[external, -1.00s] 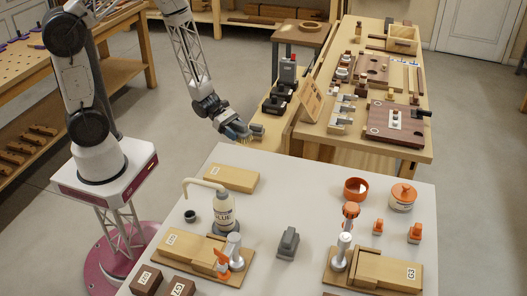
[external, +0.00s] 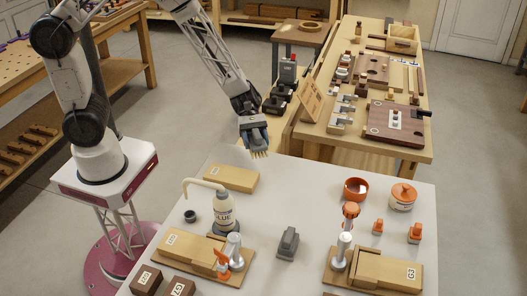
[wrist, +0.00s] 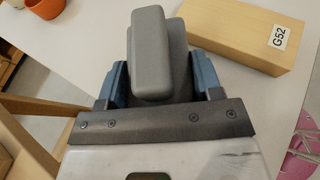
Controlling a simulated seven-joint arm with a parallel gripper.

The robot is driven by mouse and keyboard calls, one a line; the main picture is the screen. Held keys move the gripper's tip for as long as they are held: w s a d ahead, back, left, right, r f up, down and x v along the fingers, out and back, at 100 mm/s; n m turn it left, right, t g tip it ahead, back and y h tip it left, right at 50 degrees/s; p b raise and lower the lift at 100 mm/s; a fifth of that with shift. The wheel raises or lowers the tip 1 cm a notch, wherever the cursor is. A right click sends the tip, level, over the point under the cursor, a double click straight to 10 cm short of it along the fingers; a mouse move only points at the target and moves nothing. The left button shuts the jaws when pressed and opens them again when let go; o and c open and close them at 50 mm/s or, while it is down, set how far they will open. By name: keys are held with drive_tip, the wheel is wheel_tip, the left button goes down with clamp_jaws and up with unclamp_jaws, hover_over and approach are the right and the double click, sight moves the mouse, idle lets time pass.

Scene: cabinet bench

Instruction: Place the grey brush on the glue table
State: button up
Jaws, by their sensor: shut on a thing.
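My gripper (external: 253,138) is shut on the grey brush (wrist: 151,55). In the external view its pale bristles (external: 259,154) point downward below the fingers. In the wrist view the smooth grey handle stands between the two blue fingers and hides what lies under it. The glue table (external: 310,180) is the white table in front. The brush is held in the air near the table's far edge, apart from its surface.
A wooden block (external: 232,178) marked G52 lies at the table's far left. A glue bottle (external: 223,210), a grey clamp-like piece (external: 288,243) and an orange cup (external: 356,190) stand on it. Free white surface lies between the block and cup.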

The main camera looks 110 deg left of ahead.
sight(253, 153)
drive_tip(key=shift+w+d+m+g+h, duration=0.15)
drive_tip(key=shift+d+m+g, duration=0.2)
drive_tip(key=shift+d, duration=0.55)
drive_tip(key=shift+d+m+g+h, duration=0.2)
drive_tip(key=shift+d+m+g, duration=0.15)
drive_tip(key=shift+d, duration=0.6)
drive_tip(key=shift+w+d+m+g+h, duration=0.15)
drive_tip(key=shift+d+m+g, duration=0.2)
drive_tip(key=shift+d, duration=0.55)
drive_tip(key=shift+w, duration=0.1)
drive_tip(key=w, duration=0.5)
drive_tip(key=w+a+f, duration=0.1)
drive_tip(key=w, duration=0.4)
drive_tip(key=w+a, duration=0.1)
drive_tip(key=w, duration=0.4)
drive_tip(key=shift+w+a+f, duration=0.15)
drive_tip(key=shift+w+f, duration=0.05)
drive_tip(key=shift+w, duration=0.1)
drive_tip(key=shift+f, duration=1.75)
drive_tip(key=shift+f, duration=0.15)
drive_tip(key=o, duration=1)
